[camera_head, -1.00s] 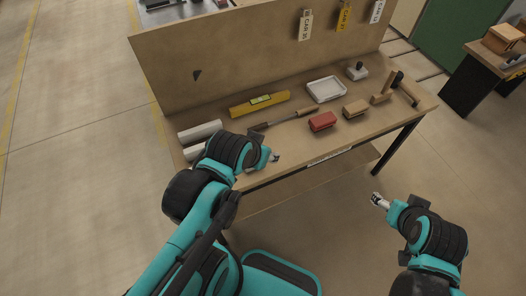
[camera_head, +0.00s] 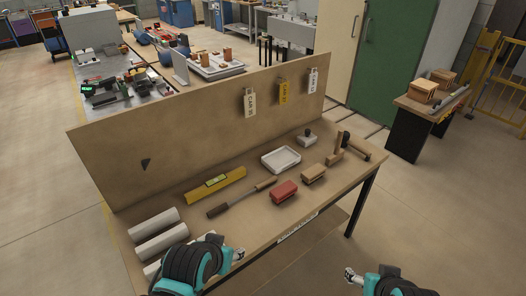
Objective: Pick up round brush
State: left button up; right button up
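A long thin tool (camera_head: 241,197), with a wooden handle at its right end and a dark, thicker left end, lies on the workbench (camera_head: 185,190) in front of the yellow level; it looks like the round brush. My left gripper (camera_head: 238,254) is at the bench's front edge, nearer to me than the tool and apart from it. My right gripper (camera_head: 350,275) is off the bench, in front of its right end. Both grippers appear empty, but their fingers are too small to judge.
A yellow level (camera_head: 215,185), a red block (camera_head: 284,191), a wooden block (camera_head: 313,173), a white tray (camera_head: 281,159), a grey block with a black knob (camera_head: 307,138), and a hammer (camera_head: 362,147) lie around. White tubes (camera_head: 156,240) are at left. A back panel (camera_head: 200,125) bounds the bench.

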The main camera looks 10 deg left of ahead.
aim_at(215, 211)
jog(key=z, duration=3.2)
jog(key=u, duration=3.65)
jog(key=i+l+u, duration=0.1)
jog(key=u, duration=0.25)
jog(key=i+l+u, duration=0.25)
jog(key=l, duration=0.15)
jog(key=l+u, duration=0.55)
jog(key=l, duration=0.3)
jog(key=i+l, duration=0.05)
